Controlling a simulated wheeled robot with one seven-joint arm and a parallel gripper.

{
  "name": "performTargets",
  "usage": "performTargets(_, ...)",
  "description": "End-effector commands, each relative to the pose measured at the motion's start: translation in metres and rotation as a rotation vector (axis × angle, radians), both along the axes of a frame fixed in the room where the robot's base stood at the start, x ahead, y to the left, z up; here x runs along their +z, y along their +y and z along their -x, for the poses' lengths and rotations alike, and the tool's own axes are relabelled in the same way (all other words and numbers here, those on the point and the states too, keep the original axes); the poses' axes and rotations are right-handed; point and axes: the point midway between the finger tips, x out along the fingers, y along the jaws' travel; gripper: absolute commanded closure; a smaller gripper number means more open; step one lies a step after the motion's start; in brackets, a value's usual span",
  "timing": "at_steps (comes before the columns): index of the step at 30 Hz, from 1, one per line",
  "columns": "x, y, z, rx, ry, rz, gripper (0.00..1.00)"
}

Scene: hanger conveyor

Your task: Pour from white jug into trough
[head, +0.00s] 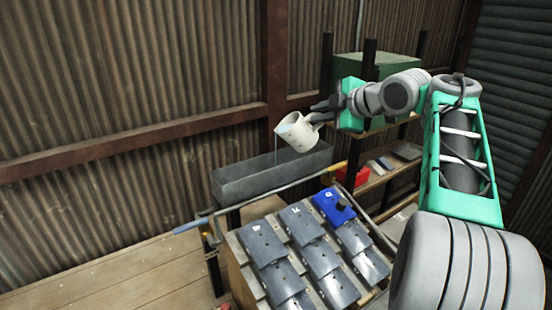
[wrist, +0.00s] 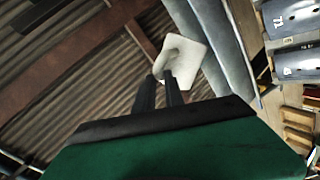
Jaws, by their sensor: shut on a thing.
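The white jug (head: 297,132) is tilted to the left above the grey trough (head: 262,183) in the head view. A thin stream falls from its lip toward the trough. My gripper (head: 322,112) is shut on the jug at its right side, where the handle is. In the wrist view my gripper (wrist: 163,84) reaches the white jug (wrist: 187,50) with both dark fingers. The trough is long, narrow and open at the top. The level inside the jug and inside the trough cannot be made out.
A rack of grey plates with one blue plate (head: 333,206) stands in front of the trough. A bar with a blue-grey handle (head: 190,226) runs along the trough's front. Shelves with a red box (head: 352,176) and a green box (head: 365,67) stand behind right. A corrugated wall is behind.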

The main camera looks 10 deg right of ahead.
Motion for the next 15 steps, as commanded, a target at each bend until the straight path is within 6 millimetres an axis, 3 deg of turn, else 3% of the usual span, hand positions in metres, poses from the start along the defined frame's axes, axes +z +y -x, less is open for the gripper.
performTargets(15,0.0047,0.0067,-0.0033,0.002,0.026,0.065,1.0)
